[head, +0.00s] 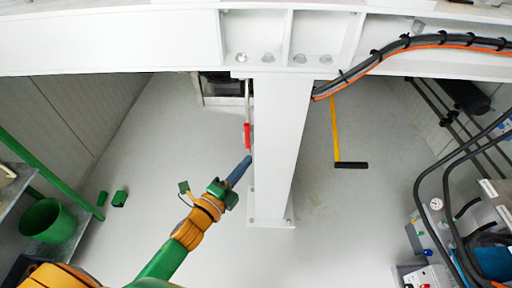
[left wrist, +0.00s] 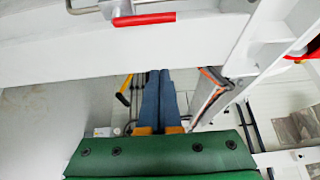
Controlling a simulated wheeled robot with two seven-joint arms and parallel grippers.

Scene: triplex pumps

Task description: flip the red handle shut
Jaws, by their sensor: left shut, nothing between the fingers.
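The red handle (head: 247,136) hangs on a thin metal rod beside the left face of the white column (head: 280,150) in the head view. In the left wrist view, a red grip (left wrist: 145,19) on a bent metal rod lies along a white beam near the top. My left gripper (head: 247,160) has its blue fingers shut and empty, just below the red handle and apart from it in the head view. The fingers also show in the left wrist view (left wrist: 159,85), below the red grip. My right gripper is not in view.
A yellow rod with a black grip (head: 351,165) hangs right of the column. Black and orange cables (head: 400,48) run along the beam. A green bucket (head: 47,220) stands at the left, with machinery (head: 490,250) at the lower right. The floor between is clear.

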